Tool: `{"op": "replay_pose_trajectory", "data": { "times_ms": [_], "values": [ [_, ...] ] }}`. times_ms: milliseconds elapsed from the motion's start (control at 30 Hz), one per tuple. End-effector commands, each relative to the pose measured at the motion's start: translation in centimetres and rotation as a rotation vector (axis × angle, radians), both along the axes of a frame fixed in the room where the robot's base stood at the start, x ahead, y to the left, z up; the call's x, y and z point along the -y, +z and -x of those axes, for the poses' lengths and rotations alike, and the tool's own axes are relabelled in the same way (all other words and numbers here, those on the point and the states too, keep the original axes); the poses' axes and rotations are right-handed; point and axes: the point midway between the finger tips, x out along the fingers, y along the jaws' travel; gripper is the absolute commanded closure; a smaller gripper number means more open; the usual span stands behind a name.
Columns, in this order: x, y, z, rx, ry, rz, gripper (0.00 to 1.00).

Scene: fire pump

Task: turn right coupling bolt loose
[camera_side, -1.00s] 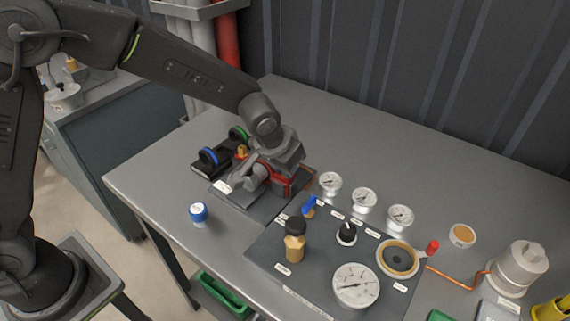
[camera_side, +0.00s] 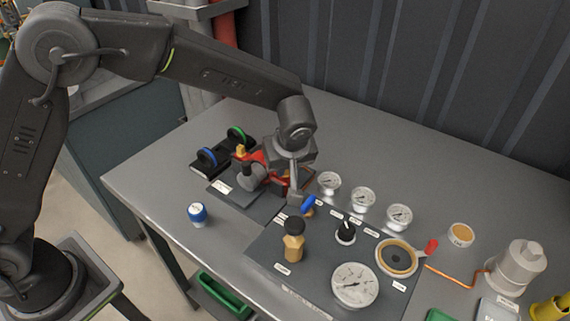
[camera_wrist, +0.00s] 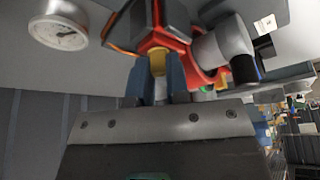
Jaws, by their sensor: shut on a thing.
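A red coupling body (camera_side: 259,157) with grey fittings sits on a dark base plate at the back left of the table; it also shows in the wrist view (camera_wrist: 204,76). A yellow bolt (camera_side: 240,151) stands on its left side. In the wrist view a second yellow bolt (camera_wrist: 157,62) sits in the red body, between the blue-grey jaws of my gripper (camera_wrist: 158,78). My gripper is shut on this bolt. In the side view my gripper (camera_side: 294,190) is at the right end of the red body, and the bolt it holds is hidden.
A panel right of the coupling carries a blue-handled valve (camera_side: 309,204), a brass fitting with a black cap (camera_side: 293,240), a black knob (camera_side: 345,231) and several gauges. A blue-capped item (camera_side: 198,213) stands at left. The table behind the coupling is clear.

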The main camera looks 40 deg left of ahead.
Motion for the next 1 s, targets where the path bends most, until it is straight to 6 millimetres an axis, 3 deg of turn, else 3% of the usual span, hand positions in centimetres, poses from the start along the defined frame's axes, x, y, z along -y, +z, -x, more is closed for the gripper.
{"op": "replay_pose_trajectory", "data": {
  "times_ms": [600,1000],
  "values": [
    [0.08,-0.01,-0.24,0.001,0.539,0.003,1.0],
    [0.09,-0.01,-0.27,0.001,0.7,0.003,1.0]
  ]
}}
